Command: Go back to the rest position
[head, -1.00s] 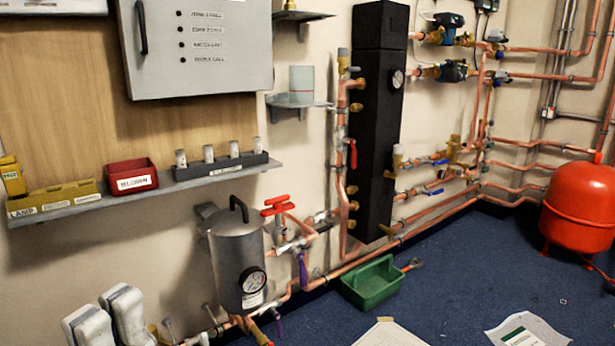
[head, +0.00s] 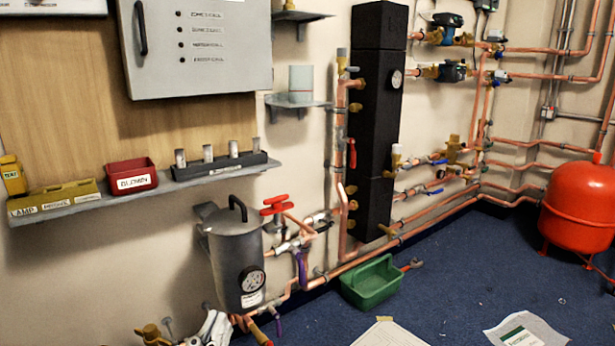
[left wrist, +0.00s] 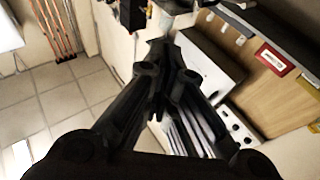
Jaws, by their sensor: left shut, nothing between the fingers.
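My left gripper (left wrist: 162,72) fills the middle of the left wrist view. Its dark fingers come together and hold nothing. In the head view only a pale, partly cut-off piece of my left arm shows at the bottom edge, beside a brass valve; its fingers are hard to make out there. My right gripper is in neither view.
A grey canister (head: 236,255) with a gauge stands near the bottom left, by copper pipes. A shelf (head: 150,190) with a red bin (head: 131,174) runs above it. A green tray (head: 371,284) lies on the blue floor. A red tank (head: 577,215) stands right.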

